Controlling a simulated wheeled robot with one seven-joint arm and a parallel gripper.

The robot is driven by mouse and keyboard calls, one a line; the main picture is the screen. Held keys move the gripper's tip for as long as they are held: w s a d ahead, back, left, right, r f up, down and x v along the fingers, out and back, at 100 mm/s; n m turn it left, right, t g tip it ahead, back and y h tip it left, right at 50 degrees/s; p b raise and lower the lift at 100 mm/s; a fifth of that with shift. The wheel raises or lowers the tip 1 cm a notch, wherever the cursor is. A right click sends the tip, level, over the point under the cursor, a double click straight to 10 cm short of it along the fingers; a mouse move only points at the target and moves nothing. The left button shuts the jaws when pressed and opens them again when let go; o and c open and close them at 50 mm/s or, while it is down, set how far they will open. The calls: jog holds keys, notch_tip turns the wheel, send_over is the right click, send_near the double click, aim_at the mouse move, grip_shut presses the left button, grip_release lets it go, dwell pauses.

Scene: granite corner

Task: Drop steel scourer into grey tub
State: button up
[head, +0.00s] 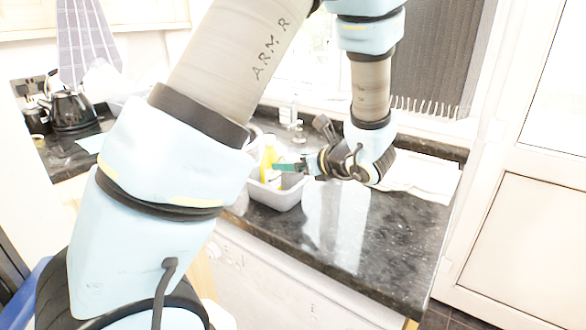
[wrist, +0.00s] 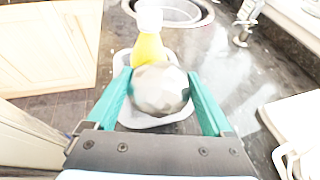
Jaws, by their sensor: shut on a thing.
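The steel scourer (wrist: 161,90) is a silvery, faceted ball between the two teal fingers of my gripper (wrist: 159,76) in the wrist view. My gripper is shut on it. The grey tub (wrist: 150,122) shows below and around the scourer, and the scourer hides much of its inside. In the head view the grey tub (head: 277,198) stands on the dark counter, and my gripper (head: 287,167) is at its upper right, with its teal fingers over the tub. I cannot make out the scourer in the head view.
A yellow bottle (head: 268,158) with a white top stands at the tub; it also shows in the wrist view (wrist: 149,48), just beyond the scourer. A white cloth (head: 425,178) lies on the counter at right. A black kettle (head: 71,110) is at far left. The front counter is clear.

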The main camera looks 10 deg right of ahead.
notch_tip(320, 180, down, 2)
jog(key=shift+f, duration=0.2)
jog(key=shift+f+b, duration=0.45)
jog(key=shift+f, duration=0.2)
jog(key=o, duration=1.2)
jog(key=shift+r, duration=0.1)
